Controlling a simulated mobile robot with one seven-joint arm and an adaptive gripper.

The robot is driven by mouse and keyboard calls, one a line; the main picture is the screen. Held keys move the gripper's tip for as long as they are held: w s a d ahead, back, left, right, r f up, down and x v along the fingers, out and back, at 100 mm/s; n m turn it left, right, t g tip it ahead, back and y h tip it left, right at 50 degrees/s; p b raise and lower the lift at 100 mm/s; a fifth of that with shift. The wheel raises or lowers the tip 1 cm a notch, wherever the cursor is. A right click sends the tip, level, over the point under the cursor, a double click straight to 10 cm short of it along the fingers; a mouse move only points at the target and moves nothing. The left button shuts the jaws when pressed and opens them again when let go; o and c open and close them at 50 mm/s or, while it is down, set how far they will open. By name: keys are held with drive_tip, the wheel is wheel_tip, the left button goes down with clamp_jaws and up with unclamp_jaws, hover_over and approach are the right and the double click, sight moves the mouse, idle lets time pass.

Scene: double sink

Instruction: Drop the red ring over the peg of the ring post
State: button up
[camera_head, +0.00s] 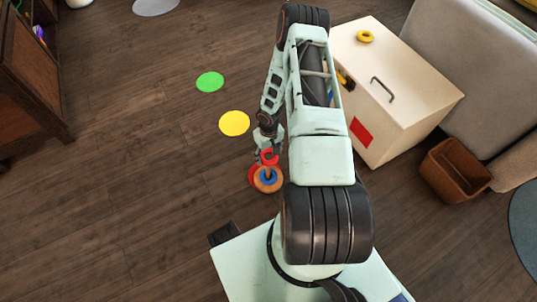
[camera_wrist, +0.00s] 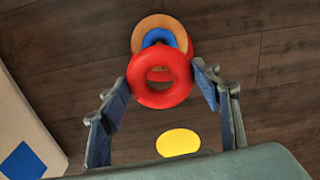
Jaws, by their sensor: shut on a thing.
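My gripper (camera_head: 267,150) is shut on the red ring (camera_head: 270,160), low over the floor. In the wrist view the ring (camera_wrist: 138,82) sits between the two blue fingertips (camera_wrist: 160,86), its hole facing the camera. The ring post (camera_head: 258,185) stands just below it, with a round wooden base and a blue ring (camera_head: 268,182) on it. In the wrist view the base (camera_wrist: 150,22) and blue ring (camera_wrist: 158,37) show beyond the red ring, which partly hides them. The peg is largely hidden there. The red ring appears above the post, not around the peg.
A red patch (camera_head: 252,174) shows under the post. Yellow (camera_head: 234,123) and green (camera_head: 210,82) discs lie on the floor. The floor left of the post is clear.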

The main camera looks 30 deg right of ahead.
drive_tip(key=shift+f+b, duration=2.35)
drive_tip(key=shift+f, duration=0.8)
drive_tip(key=o, duration=1.2)
wheel_tip(320, 180, up, 12)
drive_tip(key=shift+d, duration=0.1)
